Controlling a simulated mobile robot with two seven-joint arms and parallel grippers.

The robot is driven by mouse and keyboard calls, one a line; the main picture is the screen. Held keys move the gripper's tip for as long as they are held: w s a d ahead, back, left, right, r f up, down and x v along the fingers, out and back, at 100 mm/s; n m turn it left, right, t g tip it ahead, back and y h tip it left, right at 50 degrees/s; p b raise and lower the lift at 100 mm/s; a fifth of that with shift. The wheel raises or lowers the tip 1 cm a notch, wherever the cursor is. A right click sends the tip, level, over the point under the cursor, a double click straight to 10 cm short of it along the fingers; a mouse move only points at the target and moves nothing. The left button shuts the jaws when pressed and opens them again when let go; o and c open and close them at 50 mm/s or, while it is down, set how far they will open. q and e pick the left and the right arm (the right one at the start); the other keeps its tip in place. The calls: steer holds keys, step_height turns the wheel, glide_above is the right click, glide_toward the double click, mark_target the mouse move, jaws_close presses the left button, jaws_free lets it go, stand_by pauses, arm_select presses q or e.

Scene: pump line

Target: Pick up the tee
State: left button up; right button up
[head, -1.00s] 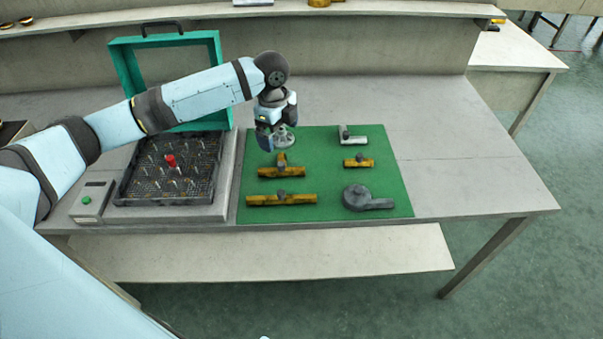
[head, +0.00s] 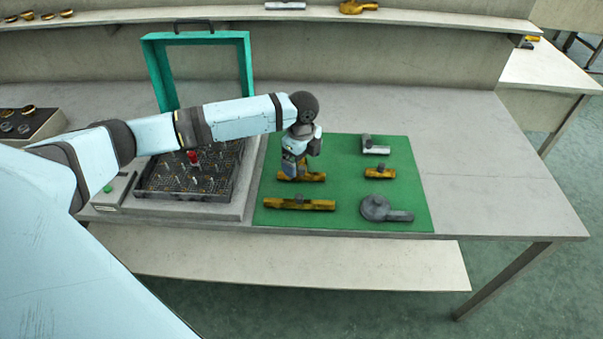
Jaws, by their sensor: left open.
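A brass, tee-shaped fitting (head: 314,177) lies on the green mat (head: 340,150), in the mat's left half. My left gripper (head: 291,171) is over it, pointing down, and hides its middle and part of its left end. The jaws are open; I cannot tell whether they touch the fitting. A shorter brass fitting (head: 380,172) with a dark knob lies to the right. My right gripper is not in view.
A grey angled part (head: 376,148) and a round grey part with a spout (head: 382,210) lie on the mat's right side. A black pin tray (head: 190,172) with a red piece and a green frame (head: 152,75) stand left. The table's right end is clear.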

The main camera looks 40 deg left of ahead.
mark_target(303, 167)
arm_select(q)
step_height(303, 167, down, 3)
steer(key=shift+w+d+f, duration=0.1)
steer(key=shift+w+f, duration=0.05)
jaws_close()
